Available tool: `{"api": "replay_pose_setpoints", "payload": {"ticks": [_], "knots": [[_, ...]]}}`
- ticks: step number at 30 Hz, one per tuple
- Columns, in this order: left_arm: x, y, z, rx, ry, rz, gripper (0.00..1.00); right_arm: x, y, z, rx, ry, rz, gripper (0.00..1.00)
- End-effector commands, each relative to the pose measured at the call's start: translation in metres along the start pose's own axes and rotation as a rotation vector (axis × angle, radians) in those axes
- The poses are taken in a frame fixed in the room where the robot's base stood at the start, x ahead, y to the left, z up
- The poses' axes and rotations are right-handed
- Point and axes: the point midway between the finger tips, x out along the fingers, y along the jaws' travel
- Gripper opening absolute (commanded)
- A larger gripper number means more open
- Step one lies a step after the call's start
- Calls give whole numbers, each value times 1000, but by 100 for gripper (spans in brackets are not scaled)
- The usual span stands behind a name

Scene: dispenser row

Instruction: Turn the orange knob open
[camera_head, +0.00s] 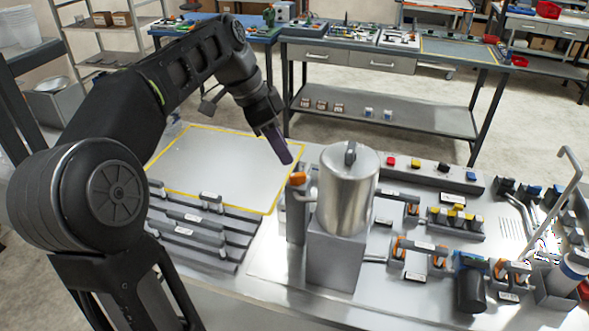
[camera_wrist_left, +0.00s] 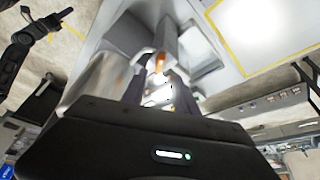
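The orange knob (camera_head: 299,178) sits on top of a grey post, left of a shiny metal canister (camera_head: 348,190) with a dark lid handle. My left gripper (camera_head: 284,153) reaches down from the upper left, its fingertips just above and left of the knob, apart from it. In the left wrist view the orange knob (camera_wrist_left: 160,62) lies beyond and between the two dark fingers of the left gripper (camera_wrist_left: 158,88), which stand apart with nothing held.
The canister stands on a grey block (camera_head: 335,258) close right of the knob. Grey racks (camera_head: 190,232) lie to the left, and a bare yellow-outlined area (camera_head: 225,160) is behind them. Several orange-collared fittings (camera_head: 420,246) and a black-handled tool (camera_head: 470,288) are at right.

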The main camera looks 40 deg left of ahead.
Motion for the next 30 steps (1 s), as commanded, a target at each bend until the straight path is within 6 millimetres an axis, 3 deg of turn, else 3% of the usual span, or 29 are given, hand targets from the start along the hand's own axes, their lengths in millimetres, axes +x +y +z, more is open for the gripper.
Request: {"api": "replay_pose_setpoints", "payload": {"ticks": [5,18,28,30], "knots": [[13,0,0,0,-1,2,35,-3,-1,0,0,-1,1,0],[73,0,0,-1,-2,2,35,-14,-3,1,2,-5,4,0],[77,0,0,0,0,-1,35,-14,-3,0,2,-5,5,0],[77,0,0,-1,0,-1,30,-14,-3,0,2,-5,5,0]]}}
